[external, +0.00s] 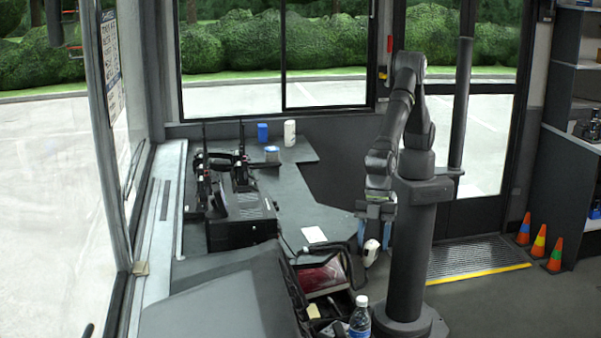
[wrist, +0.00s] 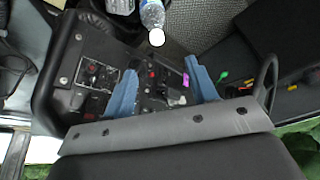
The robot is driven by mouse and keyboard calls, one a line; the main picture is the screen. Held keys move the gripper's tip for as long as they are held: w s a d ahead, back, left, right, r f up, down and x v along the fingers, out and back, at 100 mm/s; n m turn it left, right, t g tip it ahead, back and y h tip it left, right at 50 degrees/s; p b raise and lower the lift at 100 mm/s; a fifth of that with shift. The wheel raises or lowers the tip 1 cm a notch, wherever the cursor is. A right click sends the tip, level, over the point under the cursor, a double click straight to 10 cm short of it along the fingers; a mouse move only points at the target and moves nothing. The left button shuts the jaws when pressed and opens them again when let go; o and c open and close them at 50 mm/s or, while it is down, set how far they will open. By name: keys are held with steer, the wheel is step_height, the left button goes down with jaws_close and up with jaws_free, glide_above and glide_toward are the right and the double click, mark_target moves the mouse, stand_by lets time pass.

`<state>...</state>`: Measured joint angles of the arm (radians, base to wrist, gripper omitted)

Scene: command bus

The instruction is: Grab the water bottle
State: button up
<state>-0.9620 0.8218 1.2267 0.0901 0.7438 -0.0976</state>
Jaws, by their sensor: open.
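The water bottle (external: 360,318) is clear with a white cap and a blue and white label. It stands upright at the bottom of the external view, in front of the arm's base. In the wrist view the bottle (wrist: 152,14) is at the top edge, partly cut off, its white cap toward the fingers. My gripper (external: 375,242) points down above and behind the bottle, clear of it. In the wrist view the blue fingers of my gripper (wrist: 162,88) are spread wide, with a dark switch panel below and nothing held between them.
A dark console (external: 240,232) and grey desk stand left of the arm. A blue cup (external: 262,132) and white canister (external: 290,133) stand at the back. Small cones (external: 540,241) stand on the right floor.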

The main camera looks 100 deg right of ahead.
steer(key=n, duration=0.1)
glide_toward(362, 299)
steer(key=shift+n, duration=0.3)
steer(key=x, duration=0.5)
steer(key=shift+s+f, duration=0.1)
steer(key=shift+s, duration=0.15)
steer(key=shift+y, duration=0.3)
steer(key=shift+d+x, duration=0.1)
steer(key=shift+x, duration=1.25)
steer(key=shift+d+x, duration=0.15)
steer(key=shift+x, duration=1.2)
steer(key=shift+w, duration=0.2)
jaws_close()
